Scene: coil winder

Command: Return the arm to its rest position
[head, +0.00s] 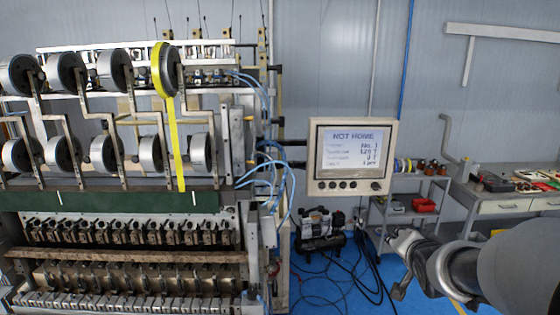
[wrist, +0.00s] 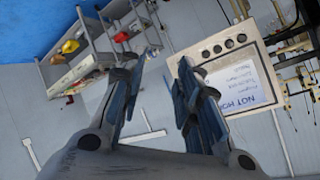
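My arm (head: 455,270) reaches in from the right edge of the head view, at the lower right. My gripper (head: 400,243) is at its left end, in front of the grey shelf cart and below and right of the display panel. In the wrist view the two dark fingers of my gripper (wrist: 156,80) stand well apart with nothing between them. The display panel (head: 352,157) reads "NOT HOME" above smaller lines of text. It also shows in the wrist view (wrist: 222,48), turned on its side, behind and right of the fingers.
The coil winder (head: 120,200) fills the left, with a yellow strip (head: 174,140) hanging from one wheel. A compressor (head: 320,228) and cables lie on the blue floor. The shelf cart (head: 378,212) and a workbench (head: 490,207) with tools stand behind my arm.

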